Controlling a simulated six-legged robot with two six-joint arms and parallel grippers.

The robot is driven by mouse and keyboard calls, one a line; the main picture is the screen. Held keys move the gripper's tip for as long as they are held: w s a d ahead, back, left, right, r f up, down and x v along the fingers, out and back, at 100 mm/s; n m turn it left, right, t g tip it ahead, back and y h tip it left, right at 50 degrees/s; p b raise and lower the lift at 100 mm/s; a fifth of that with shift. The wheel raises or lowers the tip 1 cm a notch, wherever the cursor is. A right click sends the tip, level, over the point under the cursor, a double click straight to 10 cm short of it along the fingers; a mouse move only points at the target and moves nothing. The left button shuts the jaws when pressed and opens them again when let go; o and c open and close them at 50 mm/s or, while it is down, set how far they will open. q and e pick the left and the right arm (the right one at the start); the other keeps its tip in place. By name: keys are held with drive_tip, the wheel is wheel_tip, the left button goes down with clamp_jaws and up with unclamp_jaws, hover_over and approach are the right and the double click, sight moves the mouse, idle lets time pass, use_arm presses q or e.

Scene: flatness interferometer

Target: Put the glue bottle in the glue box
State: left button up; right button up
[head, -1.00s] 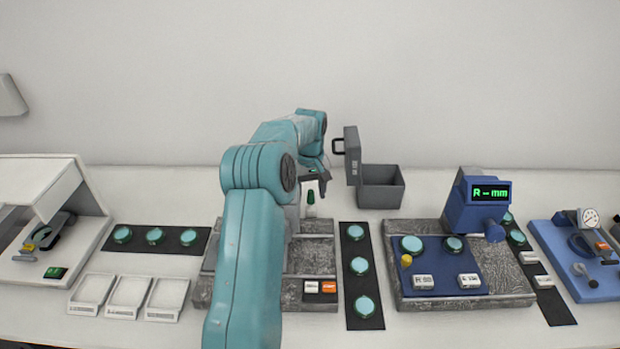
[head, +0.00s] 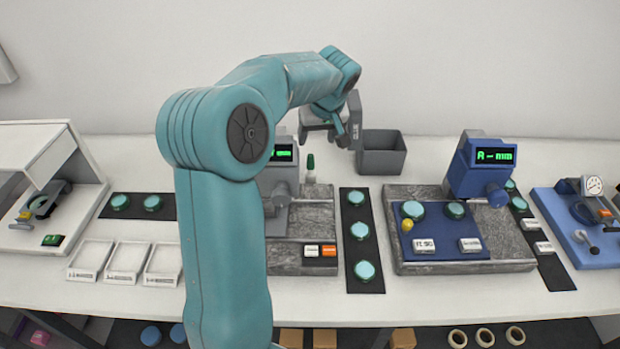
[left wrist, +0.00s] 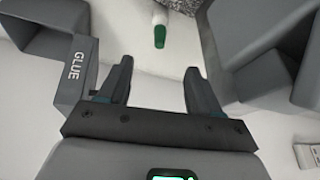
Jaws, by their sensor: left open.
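The glue bottle (head: 310,171), white with a green cap, stands on the table behind the middle instrument. In the left wrist view its green cap (left wrist: 160,36) shows beyond the fingertips, with a gap between. The grey glue box (head: 382,160) stands to the right of the bottle, its lid raised on its left side. The lid (left wrist: 76,75) bears the word GLUE in the left wrist view. My left gripper (head: 328,128) is open and empty, above the table close to the lid, which it partly hides. Its fingers (left wrist: 158,72) are spread apart. My right gripper is out of view.
A grey instrument with a green display (head: 284,153) stands just left of the bottle, partly behind my arm. A blue-headed gauge (head: 478,168) stands right of the box. White trays (head: 126,258) lie at the front left. Bare table lies right of the box.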

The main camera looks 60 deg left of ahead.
sight(312, 157)
use_arm(q)
drive_tip(key=p+x, duration=0.1)
drive_tip(key=x, duration=0.9)
drive_tip(key=shift+f, duration=0.3)
drive_tip(key=shift+w+f+p, duration=0.1)
drive_tip(key=shift+f+p, duration=0.2)
drive_tip(key=shift+p, duration=0.1)
drive_tip(key=p+x, duration=0.1)
drive_tip(key=x, duration=0.3)
drive_tip(key=shift+d, duration=0.1)
drive_tip(key=shift+f, duration=0.4)
drive_tip(key=shift+r, duration=0.1)
drive_tip(key=shift+c, duration=1.2)
clamp_jaws()
